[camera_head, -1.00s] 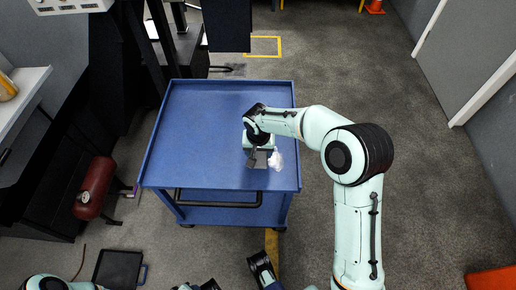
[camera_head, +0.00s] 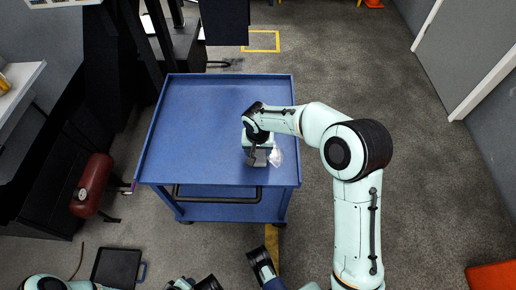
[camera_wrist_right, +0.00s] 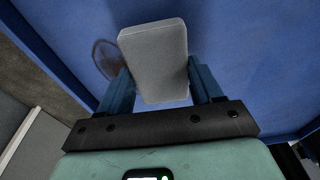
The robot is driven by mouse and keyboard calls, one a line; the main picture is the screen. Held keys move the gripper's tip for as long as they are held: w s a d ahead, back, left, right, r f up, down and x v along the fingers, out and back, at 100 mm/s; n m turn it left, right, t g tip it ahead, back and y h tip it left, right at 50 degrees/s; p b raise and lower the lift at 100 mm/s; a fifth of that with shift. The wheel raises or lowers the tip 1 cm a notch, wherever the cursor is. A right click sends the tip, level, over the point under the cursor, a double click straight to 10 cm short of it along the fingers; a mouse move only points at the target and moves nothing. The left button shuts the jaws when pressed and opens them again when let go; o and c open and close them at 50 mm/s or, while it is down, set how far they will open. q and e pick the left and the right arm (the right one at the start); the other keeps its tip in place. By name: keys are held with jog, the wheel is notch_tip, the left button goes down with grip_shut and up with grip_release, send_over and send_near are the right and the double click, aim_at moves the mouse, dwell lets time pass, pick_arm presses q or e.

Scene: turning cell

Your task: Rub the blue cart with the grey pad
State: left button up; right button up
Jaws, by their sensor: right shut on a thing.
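The blue cart (camera_head: 212,115) stands in the middle of the head view, its flat top edged by a low rim. My right gripper (camera_head: 257,150) is over the front right part of the top and points down. It is shut on the grey pad (camera_wrist_right: 155,62), a rounded block between the two blue fingers in the right wrist view. The pad is at the cart's top; exact contact cannot be told. A faint whitish smear (camera_head: 276,157) lies on the top just right of the pad. It also shows as a hazy ring in the wrist view (camera_wrist_right: 106,58).
A dark handle (camera_head: 217,198) runs along the cart's front. A red tank (camera_head: 92,185) and a black tray (camera_head: 117,267) are on the left. Open floor lies right of the cart, up to a grey wall. An orange-red object (camera_head: 492,277) is at lower right.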

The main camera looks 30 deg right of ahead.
aim_at(278, 157)
jog(key=shift+f+b, duration=0.6)
jog(key=shift+f, duration=0.45)
jog(key=shift+s+d+r+p, duration=0.1)
jog(key=shift+s+d+p, duration=0.1)
jog(key=shift+s+d, duration=0.35)
jog(key=shift+s+d+r+p, duration=0.15)
jog(key=shift+s+d, duration=0.1)
jog(key=shift+d, duration=0.5)
jog(key=shift+s+d+f, duration=0.15)
jog(key=shift+s+d, duration=0.4)
jog(key=shift+d, duration=0.3)
jog(key=shift+s+d+f, duration=0.1)
jog(key=shift+s+d, duration=0.4)
jog(key=shift+d, duration=0.35)
